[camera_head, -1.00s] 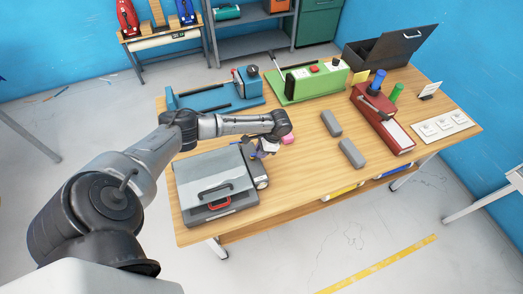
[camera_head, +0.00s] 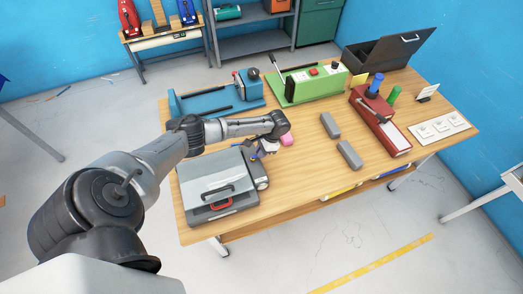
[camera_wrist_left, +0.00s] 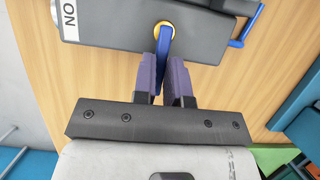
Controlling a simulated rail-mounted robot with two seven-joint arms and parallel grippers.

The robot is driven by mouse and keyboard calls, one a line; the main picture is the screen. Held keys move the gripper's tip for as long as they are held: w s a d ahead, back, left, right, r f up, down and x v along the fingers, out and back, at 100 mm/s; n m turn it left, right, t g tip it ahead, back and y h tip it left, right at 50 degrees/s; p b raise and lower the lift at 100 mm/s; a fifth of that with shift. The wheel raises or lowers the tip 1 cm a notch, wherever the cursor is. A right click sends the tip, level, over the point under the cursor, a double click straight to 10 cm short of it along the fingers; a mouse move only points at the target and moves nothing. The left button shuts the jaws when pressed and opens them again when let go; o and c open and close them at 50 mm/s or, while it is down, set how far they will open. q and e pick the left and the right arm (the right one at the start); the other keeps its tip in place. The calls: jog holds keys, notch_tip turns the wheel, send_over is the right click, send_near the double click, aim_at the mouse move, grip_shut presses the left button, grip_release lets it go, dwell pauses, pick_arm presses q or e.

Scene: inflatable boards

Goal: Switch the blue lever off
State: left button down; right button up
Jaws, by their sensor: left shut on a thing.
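The blue lever (camera_wrist_left: 163,42) shows in the left wrist view, standing out from a yellow ring on a dark grey box (camera_wrist_left: 100,22). A white label on the box, upside down in this view, reads ON at the left. My left gripper (camera_wrist_left: 166,65) has its two purple fingers on either side of the lever and is shut on it; the fingers hide part of it. In the head view my left gripper (camera_head: 262,149) is at the back right corner of the grey case, and the lever cannot be made out there. My right gripper is not in view.
On the wooden table, a grey case (camera_head: 215,182) stands in front of my gripper and a pink object (camera_head: 287,139) just right of it. Two grey blocks (camera_head: 349,154), a red device (camera_head: 385,125), and blue and green machines (camera_head: 312,84) stand farther off. The front right tabletop is clear.

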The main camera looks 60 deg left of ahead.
pick_arm(q)
jog(key=c, duration=1.2)
grip_release()
jog(key=shift+o, duration=0.2)
jog(key=shift+w+r, duration=0.1)
jog(key=v, duration=1.3)
jog(key=shift+r, duration=0.3)
